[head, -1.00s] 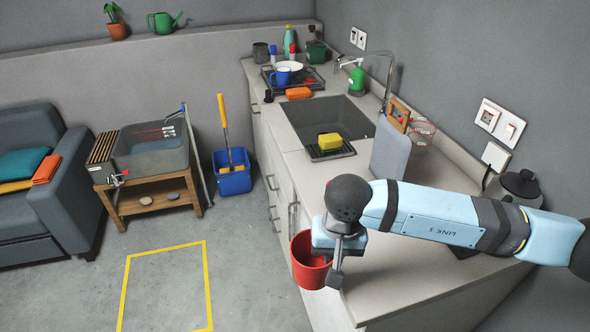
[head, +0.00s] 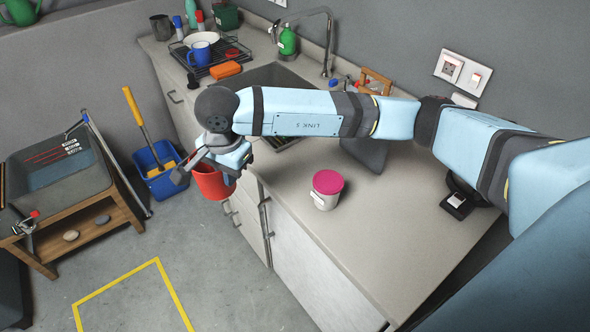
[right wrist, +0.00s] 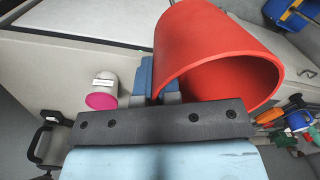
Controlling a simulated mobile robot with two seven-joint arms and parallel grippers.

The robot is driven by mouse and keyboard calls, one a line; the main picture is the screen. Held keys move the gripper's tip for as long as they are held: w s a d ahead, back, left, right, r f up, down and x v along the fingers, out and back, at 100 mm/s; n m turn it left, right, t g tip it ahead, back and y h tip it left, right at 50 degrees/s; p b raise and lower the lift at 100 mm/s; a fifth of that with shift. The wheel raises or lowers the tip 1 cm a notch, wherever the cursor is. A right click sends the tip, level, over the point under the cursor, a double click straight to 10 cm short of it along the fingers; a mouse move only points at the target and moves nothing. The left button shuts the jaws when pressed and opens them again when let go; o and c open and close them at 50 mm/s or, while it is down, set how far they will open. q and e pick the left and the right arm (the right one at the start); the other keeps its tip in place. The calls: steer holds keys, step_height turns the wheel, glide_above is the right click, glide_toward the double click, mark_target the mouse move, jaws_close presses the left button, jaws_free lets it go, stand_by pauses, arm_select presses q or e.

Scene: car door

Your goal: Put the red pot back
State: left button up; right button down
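The red pot (head: 210,182) hangs in the air just off the front edge of the counter, above the floor side. My right gripper (head: 228,158) is shut on its wall near the rim. In the right wrist view the red pot (right wrist: 205,45) fills the upper middle, its open mouth facing the lower right and looking empty. A blue fingertip of my right gripper (right wrist: 162,88) lies against the pot's left side; the other finger is mostly hidden. My left gripper is not in view.
A white tub with a pink lid (head: 326,200) stands on the counter (head: 400,225). The sink and a dish rack (head: 213,62) lie farther back. A blue bucket (head: 158,172) with a yellow-handled mop stands on the floor. A yellow outline (head: 170,285) marks clear floor.

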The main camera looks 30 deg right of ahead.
steer(key=w+d+r+m+h, duration=0.1)
steer(key=w+d+r+m, duration=0.25)
steer(key=d+m, duration=0.7)
steer(key=w+d+r+m, duration=0.2)
steer(key=d+r+m, duration=0.2)
steer(key=d+m, duration=0.65)
steer(key=a+f+p, duration=0.1)
steer(key=f, duration=0.5)
steer(key=f+m+p, duration=0.1)
steer(key=f, duration=0.5)
steer(key=a+f+m+p, duration=0.1)
steer(key=f, duration=0.6)
steer(key=shift+s+a+g, duration=0.15)
steer(key=shift+a+g, duration=0.15)
steer(key=shift+a, duration=0.05)
steer(key=shift+f, duration=0.15)
steer(key=c, duration=1.3)
jaws_free()
